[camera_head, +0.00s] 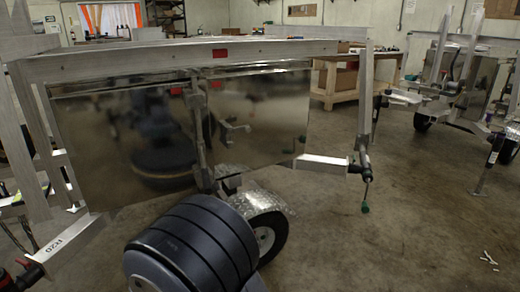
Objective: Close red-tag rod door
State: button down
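An aluminium trailer with mirror-like metal panels fills the left and middle of the head view. A red tag (219,54) sits on its top rail. Below it, a vertical rod (199,125) runs down between the left panel (95,135) and the right panel (275,105). A handle-like metal piece (236,127) shows to the right of the rod; I cannot tell whether part of it is a reflection. A smaller red patch near the rod's top looks like the tag's reflection. Whether the door stands ajar is unclear. My gripper is out of view; a dark banded part of my arm covers the lower middle.
A trailer wheel (268,235) stands under the panels. A square arm with a green-tipped crank (366,190) juts out right. Another trailer (470,85) stands at far right, and a wooden workbench (345,80) behind. The floor at right is mostly clear, with small white pieces.

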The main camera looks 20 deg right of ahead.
aim_at(125, 146)
jog(key=i+l+z, duration=0.15)
jog(key=i+z, duration=0.2)
jog(key=i, duration=0.3)
jog(key=i+z, duration=0.35)
jog(key=i, duration=0.3)
